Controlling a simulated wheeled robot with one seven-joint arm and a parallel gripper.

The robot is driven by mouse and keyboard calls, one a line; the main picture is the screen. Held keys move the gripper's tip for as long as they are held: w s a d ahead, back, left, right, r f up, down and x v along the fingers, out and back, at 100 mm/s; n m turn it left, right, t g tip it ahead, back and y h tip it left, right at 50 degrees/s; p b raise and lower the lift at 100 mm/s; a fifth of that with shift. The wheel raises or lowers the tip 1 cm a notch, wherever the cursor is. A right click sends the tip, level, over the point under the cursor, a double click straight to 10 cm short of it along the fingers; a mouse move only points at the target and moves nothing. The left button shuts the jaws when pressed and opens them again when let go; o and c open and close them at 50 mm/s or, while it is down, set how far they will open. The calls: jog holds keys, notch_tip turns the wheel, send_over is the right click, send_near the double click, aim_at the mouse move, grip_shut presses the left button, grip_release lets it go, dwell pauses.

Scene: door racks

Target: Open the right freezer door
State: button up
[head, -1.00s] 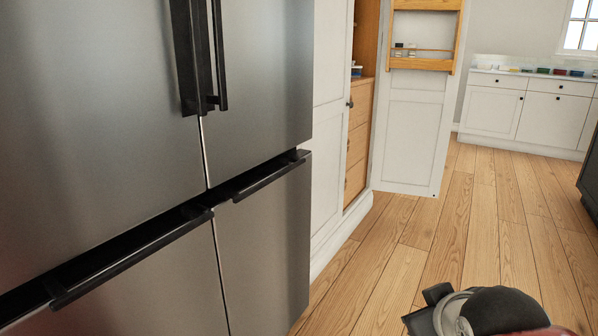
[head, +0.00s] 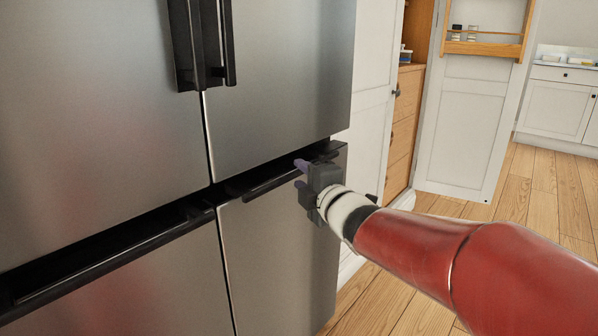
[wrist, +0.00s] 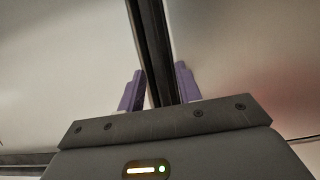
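The right freezer door (head: 280,250) is the lower right steel panel of the fridge and appears closed. Its black bar handle (head: 262,187) runs along the top edge, beside a dark gap. My gripper (head: 301,175) is at the right part of this handle, with one purple finger above the bar and one below. In the wrist view, the black bar (wrist: 158,60) passes between the two purple fingers (wrist: 160,90), very near both. I cannot tell whether they press on it. My own arm hides part of the door's right edge.
The lower left door has a similar bar handle (head: 120,258). Two upright black handles (head: 205,45) are on the upper doors. A white cabinet (head: 370,90) stands right of the fridge, with an open white door (head: 462,130) beyond. Wooden floor (head: 400,300) lies clear at the right.

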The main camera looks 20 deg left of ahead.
jog(key=shift+x, duration=1.25)
grip_shut()
